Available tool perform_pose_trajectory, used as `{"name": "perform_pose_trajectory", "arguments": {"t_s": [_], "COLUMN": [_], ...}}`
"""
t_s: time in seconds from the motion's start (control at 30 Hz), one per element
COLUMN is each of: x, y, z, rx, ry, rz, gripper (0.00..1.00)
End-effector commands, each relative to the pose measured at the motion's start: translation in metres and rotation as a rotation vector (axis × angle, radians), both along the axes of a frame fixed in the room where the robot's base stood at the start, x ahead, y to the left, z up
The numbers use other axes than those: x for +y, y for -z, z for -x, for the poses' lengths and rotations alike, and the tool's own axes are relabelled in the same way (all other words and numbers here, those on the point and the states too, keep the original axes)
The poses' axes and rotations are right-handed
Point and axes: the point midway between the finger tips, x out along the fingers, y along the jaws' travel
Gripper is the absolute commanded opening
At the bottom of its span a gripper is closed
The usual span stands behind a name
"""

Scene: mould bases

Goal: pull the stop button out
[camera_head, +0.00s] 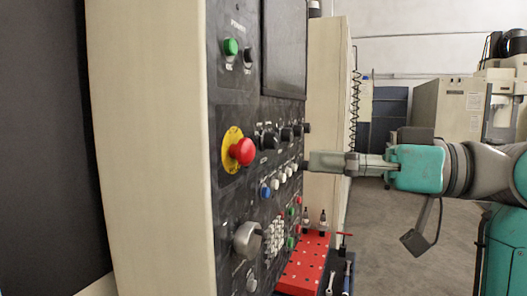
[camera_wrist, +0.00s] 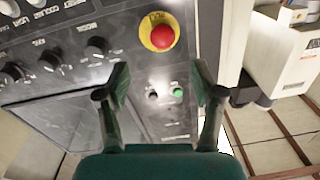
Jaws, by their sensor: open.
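The stop button (camera_head: 242,151) is a red mushroom head on a yellow disc, on the dark control panel (camera_head: 228,110) in the head view. It also shows in the wrist view (camera_wrist: 163,37), at the top, beyond and between my fingertips. My gripper (camera_head: 310,161) is in front of the panel, to the right of the button in the head view, apart from it. In the wrist view my gripper (camera_wrist: 161,83) has its two green fingers spread with nothing between them. Nothing hides the button.
Black knobs (camera_head: 287,134) sit right of the button, with small push buttons below. A green button (camera_head: 230,47) and a dark screen (camera_head: 285,45) are above. A large grey knob (camera_head: 247,241) is lower down. A red perforated tray (camera_head: 303,265) with tools stands below the panel.

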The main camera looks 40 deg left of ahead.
Motion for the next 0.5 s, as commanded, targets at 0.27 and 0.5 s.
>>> {"name": "perform_pose_trajectory", "arguments": {"t_s": [0.27, 0.5], "x": [0.019, 0.060], "y": [-0.004, -0.004], "z": [0.010, 0.022], "rx": [-0.011, -0.009], "ry": [-0.014, -0.015], "rz": [0.004, 0.003], "gripper": [0.67, 0.67]}}
